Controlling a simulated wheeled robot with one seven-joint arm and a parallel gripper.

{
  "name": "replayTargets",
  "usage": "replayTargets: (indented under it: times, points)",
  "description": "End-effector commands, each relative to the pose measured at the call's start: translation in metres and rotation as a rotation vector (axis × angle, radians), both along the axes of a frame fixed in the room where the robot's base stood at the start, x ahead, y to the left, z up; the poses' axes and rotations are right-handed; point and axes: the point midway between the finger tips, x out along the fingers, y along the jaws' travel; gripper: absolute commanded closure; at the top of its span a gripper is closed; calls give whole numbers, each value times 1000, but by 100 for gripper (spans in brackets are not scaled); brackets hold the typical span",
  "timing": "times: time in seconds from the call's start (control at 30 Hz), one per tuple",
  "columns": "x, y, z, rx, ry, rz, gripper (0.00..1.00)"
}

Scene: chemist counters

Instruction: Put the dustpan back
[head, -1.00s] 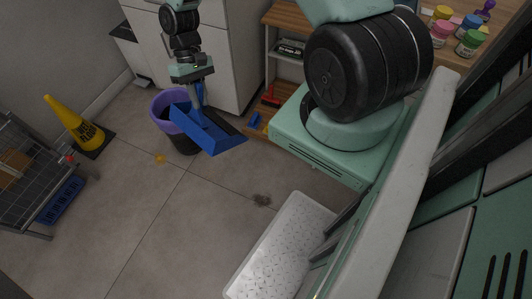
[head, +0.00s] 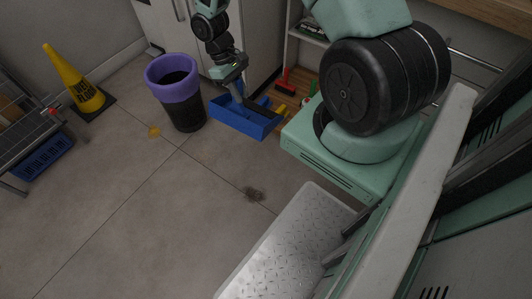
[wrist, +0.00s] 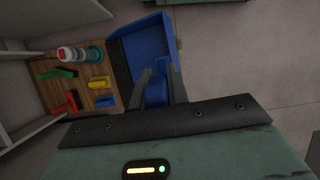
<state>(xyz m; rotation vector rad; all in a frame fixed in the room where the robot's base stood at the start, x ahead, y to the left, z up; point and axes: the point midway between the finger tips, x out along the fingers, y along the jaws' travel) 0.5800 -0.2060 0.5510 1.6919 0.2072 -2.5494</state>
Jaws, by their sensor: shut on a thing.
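The blue dustpan (head: 243,117) is held in front of the open lower shelf, right of the bin in the head view. My gripper (head: 240,92) is shut on its handle. In the wrist view the dustpan (wrist: 148,45) reaches away from my gripper (wrist: 158,82), with its dark lip along the left side. The wooden lower shelf board (wrist: 72,93) lies to the left of the dustpan, close to its dark lip. I cannot tell whether the dustpan touches the shelf or floor.
On the shelf board are a red brush (head: 286,80), a yellow block (wrist: 99,83), green pieces and a bottle (wrist: 66,54). A purple-rimmed bin (head: 178,95) stands left of the dustpan. A yellow cone (head: 72,80) and a wire cart (head: 30,135) are further left. Open floor lies in front.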

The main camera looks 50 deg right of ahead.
Motion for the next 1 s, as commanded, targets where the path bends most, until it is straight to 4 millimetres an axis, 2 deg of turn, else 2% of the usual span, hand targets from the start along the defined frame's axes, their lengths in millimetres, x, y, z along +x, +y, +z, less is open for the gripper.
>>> replayTargets:
  times: [0.03, 0.2, 0.8, 1.0]
  points:
    - [-1, -5, -25, -13, -2, 15, 100]
    - [-3, -20, -63, -56, -10, 67, 100]
    - [-10, -74, -192, -201, -53, 245, 100]
    - [-11, -88, -225, -241, -71, 296, 100]
